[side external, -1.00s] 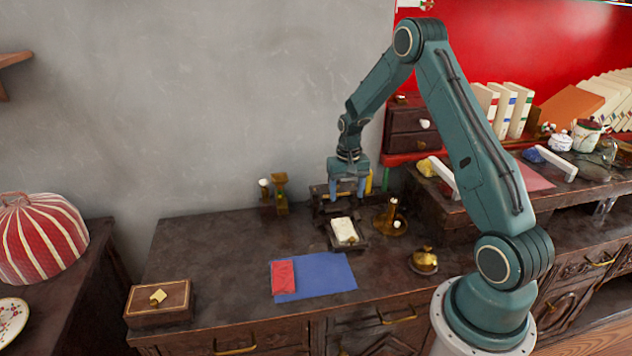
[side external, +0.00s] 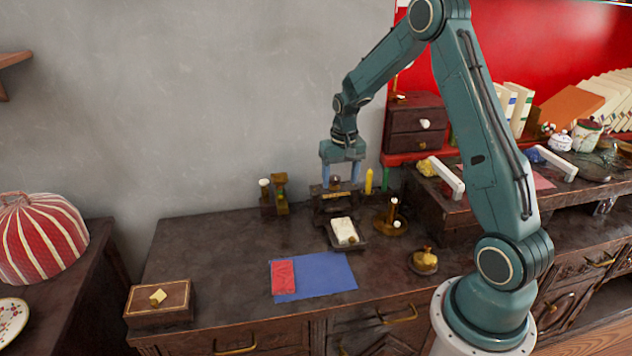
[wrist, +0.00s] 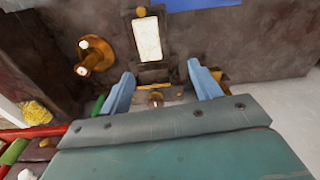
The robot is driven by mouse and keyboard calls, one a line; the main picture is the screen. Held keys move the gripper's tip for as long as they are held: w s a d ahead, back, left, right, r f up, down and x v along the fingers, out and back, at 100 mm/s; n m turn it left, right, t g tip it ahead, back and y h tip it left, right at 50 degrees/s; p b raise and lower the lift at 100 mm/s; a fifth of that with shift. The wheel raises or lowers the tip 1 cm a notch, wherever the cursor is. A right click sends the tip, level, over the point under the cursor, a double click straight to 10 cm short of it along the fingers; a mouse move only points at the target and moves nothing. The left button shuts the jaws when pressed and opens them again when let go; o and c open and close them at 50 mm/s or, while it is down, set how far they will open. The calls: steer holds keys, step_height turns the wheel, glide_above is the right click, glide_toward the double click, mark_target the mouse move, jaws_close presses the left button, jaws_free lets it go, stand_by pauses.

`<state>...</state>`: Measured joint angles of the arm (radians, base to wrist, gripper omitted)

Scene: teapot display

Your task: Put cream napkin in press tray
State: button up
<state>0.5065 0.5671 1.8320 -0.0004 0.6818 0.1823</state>
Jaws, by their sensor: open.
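The cream napkin (side external: 344,230) lies in the dark press tray (side external: 360,244) at the front of the small press (side external: 326,203). In the wrist view the napkin (wrist: 147,38) shows as a pale rectangle inside the dark tray rim. My gripper (side external: 341,179) is open and empty above the press, behind the napkin and apart from it. In the wrist view its two blue fingers (wrist: 163,92) stand wide apart, with part of the press between them.
A red cloth (side external: 283,277) lies on a blue cloth (side external: 325,275) in front. A brass candle holder (side external: 390,222) stands right of the tray, a small brass pot (side external: 425,260) nearer. A wooden box (side external: 158,302) is at the left. The table's left middle is clear.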

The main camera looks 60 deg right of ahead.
steer(key=s+a+r+n+t, duration=0.1)
steer(key=s+a+r+n, duration=0.1)
steer(key=s+a+r, duration=0.4)
steer(key=s+a+r+n+t, duration=0.1)
steer(key=s+a+r+n, duration=0.1)
steer(key=a+r, duration=0.75)
steer(key=s+a+r+n+t, duration=0.1)
steer(key=s+a+r+n, duration=0.1)
steer(key=s, duration=0.5)
steer(key=s+a+r+n+t, duration=0.1)
steer(key=s+a+r+t, duration=0.1)
steer(key=s+a, duration=0.3)
steer(key=s, duration=0.3)
steer(key=shift+r+n, duration=0.3)
steer(key=shift+n, duration=0.1)
steer(key=shift+c, duration=0.4)
